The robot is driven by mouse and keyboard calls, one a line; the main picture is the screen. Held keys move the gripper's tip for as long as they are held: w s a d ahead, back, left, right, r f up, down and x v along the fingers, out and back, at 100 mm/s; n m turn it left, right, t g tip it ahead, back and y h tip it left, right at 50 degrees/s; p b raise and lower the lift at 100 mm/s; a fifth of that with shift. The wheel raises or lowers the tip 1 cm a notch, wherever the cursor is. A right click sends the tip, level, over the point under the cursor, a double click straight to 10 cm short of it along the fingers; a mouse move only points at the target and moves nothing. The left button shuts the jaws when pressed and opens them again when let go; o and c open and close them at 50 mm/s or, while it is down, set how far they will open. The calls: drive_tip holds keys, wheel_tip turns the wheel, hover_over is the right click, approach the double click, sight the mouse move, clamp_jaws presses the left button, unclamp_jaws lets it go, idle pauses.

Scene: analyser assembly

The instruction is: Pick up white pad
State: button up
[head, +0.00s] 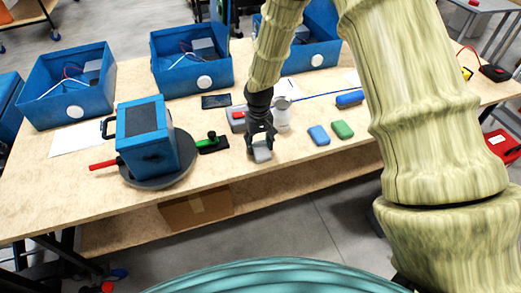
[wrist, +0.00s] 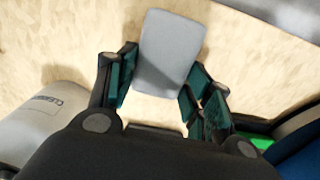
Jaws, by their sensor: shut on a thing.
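The white pad (head: 262,152) looks light grey, a rounded rectangular block near the front edge of the table. In the wrist view the pad (wrist: 168,52) lies between my gripper's two fingers, its far end sticking out past them. My gripper (head: 261,141) points down over the pad in the head view and is shut on it. In the wrist view my gripper (wrist: 158,82) has its dark green finger pads at either side of the pad. I cannot tell whether the pad is touching the table.
A blue pad (head: 319,135) and a green pad (head: 342,130) lie to the right. A white bottle (head: 282,115) stands close behind my gripper. A blue analyser box (head: 146,140) on a dark round base is at left. Blue bins (head: 192,60) line the back.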

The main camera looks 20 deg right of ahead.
sight(259, 145)
drive_tip(key=shift+r, duration=0.1)
drive_tip(key=shift+r+b, duration=0.4)
drive_tip(key=shift+r, duration=0.35)
drive_tip(key=shift+r+b, duration=0.3)
drive_tip(key=shift+r, duration=0.6)
drive_tip(key=s+r+b, duration=0.1)
drive_tip(key=s+b, duration=0.2)
drive_tip(key=s, duration=1.3)
drive_tip(key=shift+r, duration=0.25)
drive_tip(key=shift+d, duration=0.1)
